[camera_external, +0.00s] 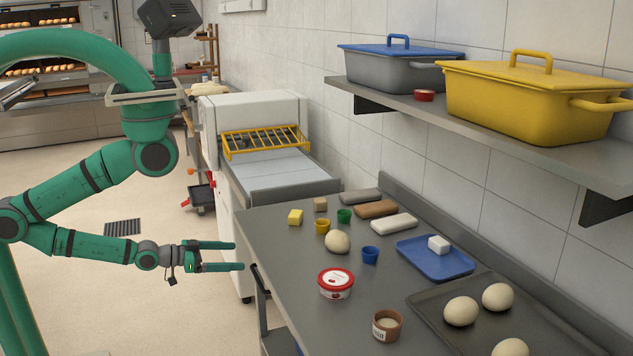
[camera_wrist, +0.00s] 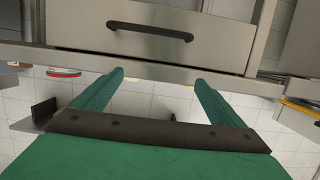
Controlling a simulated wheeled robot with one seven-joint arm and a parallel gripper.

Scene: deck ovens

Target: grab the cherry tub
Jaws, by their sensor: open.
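The cherry tub (camera_external: 336,284), a white tub with a red lid and cherry pictures, stands upright near the left edge of the grey worktop (camera_external: 300,262). My gripper (camera_external: 239,256) is open and empty, left of the worktop edge and apart from the tub. Its fingers point right, towards the worktop. In the wrist view my two fingers (camera_wrist: 158,76) reach up with nothing between them. A small red-and-white thing at the left there may be the tub's edge; too little shows to be sure.
A dough ball (camera_external: 337,241), blue cup (camera_external: 370,255) and brown labelled cup (camera_external: 387,325) stand around the tub. A blue tray (camera_external: 408,254) and dark baking tray (camera_external: 424,303) lie further right. A drawer handle (camera_wrist: 150,32) shows on the worktop's front. A shelf (camera_external: 505,133) overhangs the back.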

